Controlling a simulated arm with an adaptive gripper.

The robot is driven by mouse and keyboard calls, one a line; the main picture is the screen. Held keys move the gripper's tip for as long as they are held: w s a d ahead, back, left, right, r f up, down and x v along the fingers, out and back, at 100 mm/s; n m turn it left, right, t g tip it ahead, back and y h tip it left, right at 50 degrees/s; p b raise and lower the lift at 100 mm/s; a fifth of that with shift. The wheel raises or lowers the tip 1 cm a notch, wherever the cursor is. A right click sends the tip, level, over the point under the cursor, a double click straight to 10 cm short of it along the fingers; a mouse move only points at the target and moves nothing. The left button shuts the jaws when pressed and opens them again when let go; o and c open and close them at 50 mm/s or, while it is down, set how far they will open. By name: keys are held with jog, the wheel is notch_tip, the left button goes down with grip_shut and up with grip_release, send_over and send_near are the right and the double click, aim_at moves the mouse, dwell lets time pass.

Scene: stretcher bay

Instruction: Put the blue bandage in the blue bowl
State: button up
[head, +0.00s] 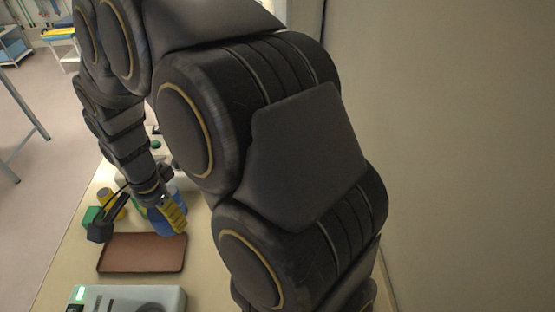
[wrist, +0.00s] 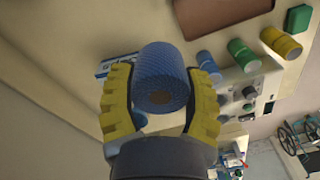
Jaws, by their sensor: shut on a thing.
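The blue bandage (wrist: 160,75) is a textured roll with a brown core. In the wrist view it sits between the two yellow fingers of my gripper (wrist: 162,100), which is shut on it. In the head view my gripper (head: 172,214) is over the pale table, just behind the brown tray. Blue surfaces show beside the fingers there, but I cannot tell bandage from bowl. In the wrist view a small blue patch (wrist: 109,122) shows behind the left finger; it may be part of the blue bowl, mostly hidden.
The brown tray (head: 140,267) looks empty. A grey device (head: 150,295) with a green display stands in front of it. A yellow roll (wrist: 282,43), a green roll (wrist: 244,54) and another blue roll (wrist: 205,64) stand in a row near a panel with knobs (wrist: 250,92).

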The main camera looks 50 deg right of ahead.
jog(key=d+m, duration=0.8)
jog(key=d, duration=1)
jog(key=s+d+f+m, duration=0.3)
jog(key=s+d+m, duration=0.25)
jog(key=d, duration=0.45)
jog(key=w+d+f, duration=0.1)
jog(key=d+f, duration=0.1)
jog(key=f, duration=0.1)
jog(key=w+d+f, duration=0.2)
jog(key=f, duration=0.1)
jog(key=w+d+f, duration=0.2)
jog(key=shift+d+f, duration=0.4)
jog(key=w+d+f, duration=0.2)
jog(key=f, duration=0.1)
jog(key=w+d+f, duration=0.1)
jog(key=shift+w+d+f, duration=0.2)
jog(key=shift+d+f, duration=0.05)
jog(key=shift+f, duration=0.05)
jog(key=shift+w+d+f, duration=0.25)
jog(key=shift+f, duration=0.25)
jog(key=shift+w+d+f, duration=0.1)
jog(key=shift+w+f, duration=0.1)
jog(key=shift+f, duration=1.55)
jog(key=shift+f, duration=0.15)
